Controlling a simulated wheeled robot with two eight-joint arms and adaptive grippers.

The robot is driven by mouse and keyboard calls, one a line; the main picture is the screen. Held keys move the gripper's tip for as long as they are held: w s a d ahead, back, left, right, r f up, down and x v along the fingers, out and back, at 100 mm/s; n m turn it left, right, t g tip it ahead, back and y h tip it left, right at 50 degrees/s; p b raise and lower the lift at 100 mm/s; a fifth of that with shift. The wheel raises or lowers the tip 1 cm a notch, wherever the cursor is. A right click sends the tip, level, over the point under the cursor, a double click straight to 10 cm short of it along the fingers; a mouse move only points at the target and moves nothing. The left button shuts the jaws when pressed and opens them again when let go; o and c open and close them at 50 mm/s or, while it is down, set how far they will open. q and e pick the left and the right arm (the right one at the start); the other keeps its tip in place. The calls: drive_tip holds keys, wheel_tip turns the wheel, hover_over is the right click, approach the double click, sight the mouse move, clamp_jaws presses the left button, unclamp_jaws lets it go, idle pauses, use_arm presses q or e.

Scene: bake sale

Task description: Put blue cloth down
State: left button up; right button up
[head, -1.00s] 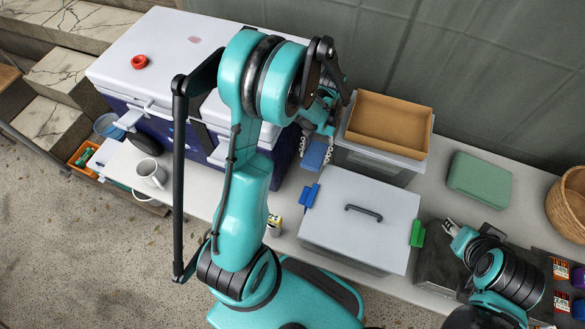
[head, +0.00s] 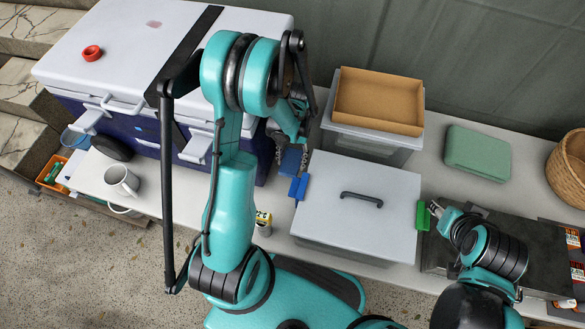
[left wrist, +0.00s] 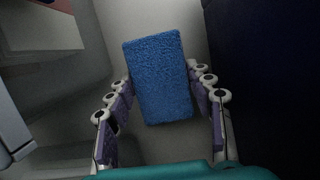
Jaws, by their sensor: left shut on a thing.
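The blue cloth (head: 291,159) is a small rectangular piece. My left gripper (head: 297,146) is shut on it, in the gap between the cooler and the lidded grey box. In the left wrist view the cloth (left wrist: 160,82) lies between the two fingers (left wrist: 160,105), over a pale surface. My arm hides part of this area in the head view. My right gripper (head: 434,209) is beside the green clip at the grey box's right side; its finger opening is too small to judge.
The grey box (head: 345,225) has a blue clip (head: 299,187) and a green clip (head: 423,216). A large cooler (head: 130,45) stands left. A brown tray (head: 380,100) sits on a clear bin behind. A green case (head: 478,153) and mug (head: 121,181) are on the table.

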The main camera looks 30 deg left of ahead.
sight(292, 167)
use_arm(q)
wheel_tip(292, 167, down, 4)
drive_tip(key=b, duration=0.2)
drive_tip(key=shift+b, duration=0.35)
drive_tip(key=shift+f, duration=0.35)
use_arm(e)
drive_tip(key=f, duration=0.3)
drive_tip(key=shift+w+f, duration=0.2)
drive_tip(key=shift+w, duration=0.1)
use_arm(q)
drive_tip(key=shift+r, duration=0.15)
use_arm(e)
drive_tip(key=shift+r, duration=0.15)
use_arm(q)
drive_tip(key=o, duration=1.2)
drive_tip(key=shift+f, duration=0.2)
drive_tip(key=shift+r, duration=0.1)
